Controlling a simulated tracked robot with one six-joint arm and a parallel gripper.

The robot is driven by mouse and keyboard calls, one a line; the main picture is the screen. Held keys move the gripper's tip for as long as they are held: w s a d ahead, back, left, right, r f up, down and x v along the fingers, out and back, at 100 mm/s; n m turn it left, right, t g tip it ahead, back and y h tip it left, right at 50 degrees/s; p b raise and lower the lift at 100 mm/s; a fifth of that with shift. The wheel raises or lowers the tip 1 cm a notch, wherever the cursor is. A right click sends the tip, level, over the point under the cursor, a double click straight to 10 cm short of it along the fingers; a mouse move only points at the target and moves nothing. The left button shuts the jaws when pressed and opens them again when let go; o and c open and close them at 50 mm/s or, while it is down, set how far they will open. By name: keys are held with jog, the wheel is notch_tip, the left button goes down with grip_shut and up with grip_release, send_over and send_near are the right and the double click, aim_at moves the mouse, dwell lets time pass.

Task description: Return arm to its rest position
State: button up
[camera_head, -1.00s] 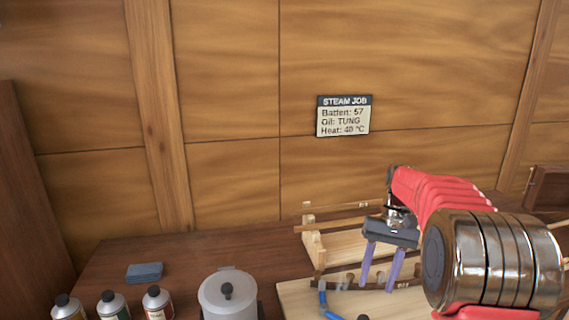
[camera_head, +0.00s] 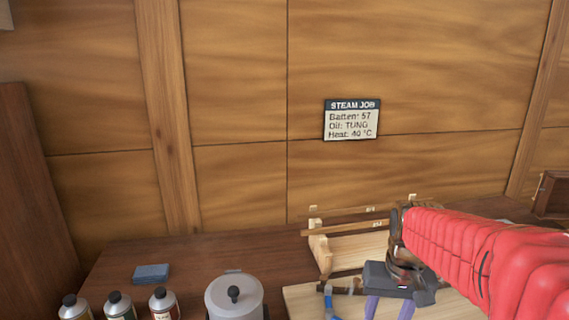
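My gripper (camera_head: 389,308) is at the lower right, in front of the bench. Its two purple fingers point down and stand apart, and I see nothing held between them. The fingertips run to the bottom edge of the picture. My red-sleeved arm reaches in from the right and hides part of the bench. The rest position itself is not marked in view.
A wooden rack (camera_head: 320,245) with thin battens (camera_head: 345,226) stands behind my gripper. A pale board (camera_head: 302,297) and blue-handled tool (camera_head: 328,300) lie near it. A lidded pot (camera_head: 234,297), several bottles (camera_head: 163,303) and a blue block (camera_head: 151,273) are left. A sign (camera_head: 351,119) hangs above.

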jog(key=s+a+r+n+t, duration=0.1)
jog(key=s+a+r+t, duration=0.1)
jog(key=s, duration=0.4)
jog(key=s+a+r+t, duration=0.2)
jog(key=s+a, duration=0.1)
jog(key=s, duration=0.4)
jog(key=shift+s+r+n+t, duration=0.15)
jog(key=shift+s+n+t, duration=0.15)
jog(key=shift+n, duration=0.1)
dwell(1.1)
